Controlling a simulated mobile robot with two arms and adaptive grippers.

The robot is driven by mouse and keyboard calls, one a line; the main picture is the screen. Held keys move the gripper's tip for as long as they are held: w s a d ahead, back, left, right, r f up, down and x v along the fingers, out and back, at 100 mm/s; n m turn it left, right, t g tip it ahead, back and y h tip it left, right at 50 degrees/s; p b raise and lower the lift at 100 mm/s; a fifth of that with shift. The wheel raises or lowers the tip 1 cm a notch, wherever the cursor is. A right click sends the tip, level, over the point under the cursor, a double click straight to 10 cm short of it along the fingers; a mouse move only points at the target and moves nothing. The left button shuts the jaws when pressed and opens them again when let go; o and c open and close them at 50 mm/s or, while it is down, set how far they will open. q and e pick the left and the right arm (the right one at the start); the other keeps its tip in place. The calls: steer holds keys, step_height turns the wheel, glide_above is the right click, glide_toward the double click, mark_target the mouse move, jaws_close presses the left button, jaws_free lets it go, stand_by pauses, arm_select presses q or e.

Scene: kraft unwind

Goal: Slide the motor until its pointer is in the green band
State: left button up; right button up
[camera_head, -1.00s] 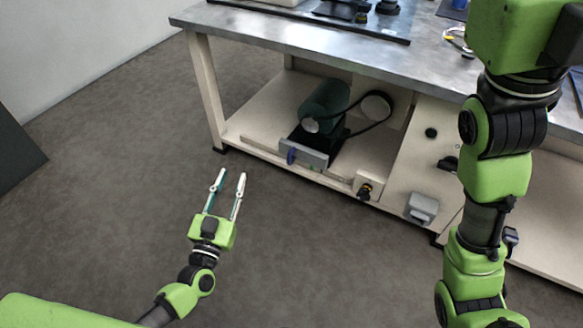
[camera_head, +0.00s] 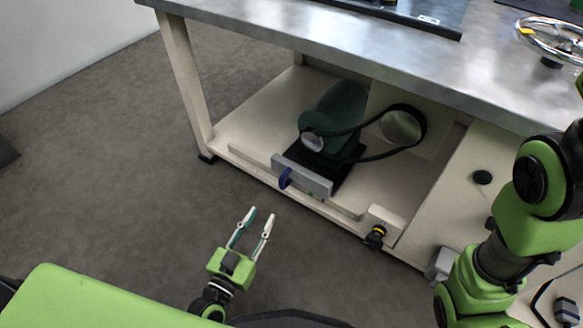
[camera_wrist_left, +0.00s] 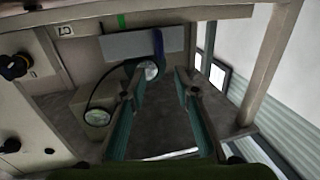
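The dark green motor (camera_head: 343,105) sits on a black base on the low shelf under the bench. A belt (camera_head: 365,152) runs from its small silver pulley (camera_head: 312,140) to a larger pulley (camera_head: 402,125) on the right. A grey plate (camera_head: 310,180) stands in front of the motor, with a blue piece (camera_head: 285,178) near its left end. I cannot tell whether this is the pointer. A green mark (camera_wrist_left: 121,20) shows beyond the plate's edge in the left wrist view, apart from the blue piece (camera_wrist_left: 159,45). My left gripper (camera_head: 260,214) is open and empty, in front of the plate.
The bench top (camera_head: 300,33) overhangs the shelf, and a bench leg (camera_head: 187,85) stands at left. A black-and-yellow knob (camera_head: 375,237) and a grey box (camera_head: 441,263) are to the right. My right arm fills the right side.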

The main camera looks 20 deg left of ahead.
mark_target(280, 183)
arm_select(q)
steer(key=w+b, duration=0.2)
steer(key=w, duration=0.2)
steer(key=w+d+b, duration=0.1)
steer(key=w+b, duration=0.1)
steer(key=w, duration=0.3)
steer(key=w+d+b, duration=0.1)
steer(key=w+b, duration=0.1)
steer(key=w, duration=0.3)
steer(key=shift+d, duration=0.1)
jaws_close()
steer(key=shift+r, duration=0.1)
